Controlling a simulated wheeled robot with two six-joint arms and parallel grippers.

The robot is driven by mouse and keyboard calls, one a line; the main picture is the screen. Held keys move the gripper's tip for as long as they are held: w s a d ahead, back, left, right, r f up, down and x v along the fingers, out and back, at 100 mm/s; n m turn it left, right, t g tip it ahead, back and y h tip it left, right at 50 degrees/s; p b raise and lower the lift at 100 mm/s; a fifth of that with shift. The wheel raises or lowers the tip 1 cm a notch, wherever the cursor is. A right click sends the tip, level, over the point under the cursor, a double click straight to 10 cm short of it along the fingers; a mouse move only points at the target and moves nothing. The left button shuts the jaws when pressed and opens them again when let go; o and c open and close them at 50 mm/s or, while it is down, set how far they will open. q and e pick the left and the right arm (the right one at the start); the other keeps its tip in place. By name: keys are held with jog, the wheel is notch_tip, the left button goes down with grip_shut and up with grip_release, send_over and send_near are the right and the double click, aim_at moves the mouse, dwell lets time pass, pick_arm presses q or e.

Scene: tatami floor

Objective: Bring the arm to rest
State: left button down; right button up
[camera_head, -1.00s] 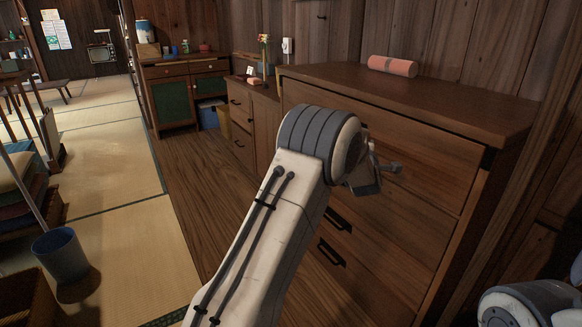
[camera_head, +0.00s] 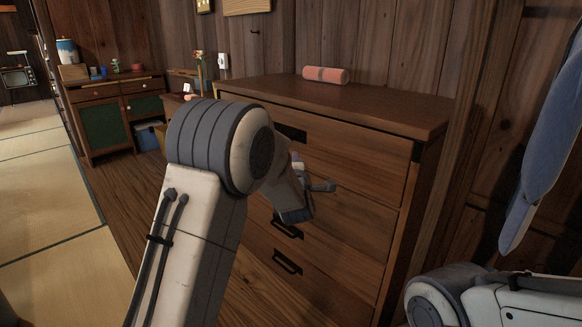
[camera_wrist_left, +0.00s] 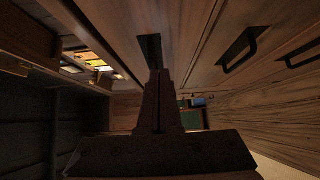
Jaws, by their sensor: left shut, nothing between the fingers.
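My left arm (camera_head: 195,220) rises from the bottom of the head view and bends in front of the wooden chest of drawers. Its gripper (camera_head: 322,186) is beyond the bend, partly hidden by my own wrist, in front of the drawer fronts. In the left wrist view the gripper (camera_wrist_left: 158,95) has its fingers together with nothing between them. Drawer fronts pass close beside it there. My right arm (camera_head: 480,300) shows at the lower right of the head view; its gripper is out of view.
The chest of drawers (camera_head: 375,160) stands close ahead, with a pink roll (camera_head: 326,75) on top. A blue cloth (camera_head: 548,135) hangs at right. A cabinet with green doors (camera_head: 110,120) stands at back left. Tatami floor (camera_head: 45,200) at left is clear.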

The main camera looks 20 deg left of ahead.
pick_arm(q)
jog(key=s+d+f+m+g+h, duration=0.45)
jog(key=s+d+m, duration=0.35)
jog(key=s+d, duration=0.35)
jog(key=s+d+f+m+g+h, duration=0.3)
jog(key=s+d+m+g+h, duration=0.15)
jog(key=s+d+m, duration=0.65)
jog(key=s+a+f+m+g+y, duration=0.1)
jog(key=s+a+m+g, duration=0.15)
jog(key=s, duration=0.55)
jog(key=s+a+f+m+g+y+p, duration=0.1)
jog(key=s+a+m+g, duration=0.2)
jog(key=s, duration=0.6)
jog(key=s+a+f+m+g+y, duration=0.1)
jog(key=s+m+g, duration=0.25)
jog(key=s, duration=0.45)
notch_tip(320, 180, up, 37)
jog(key=p, duration=3.6)
jog(key=shift+w+f+m+t, duration=0.2)
jog(key=shift+m+t, duration=0.1)
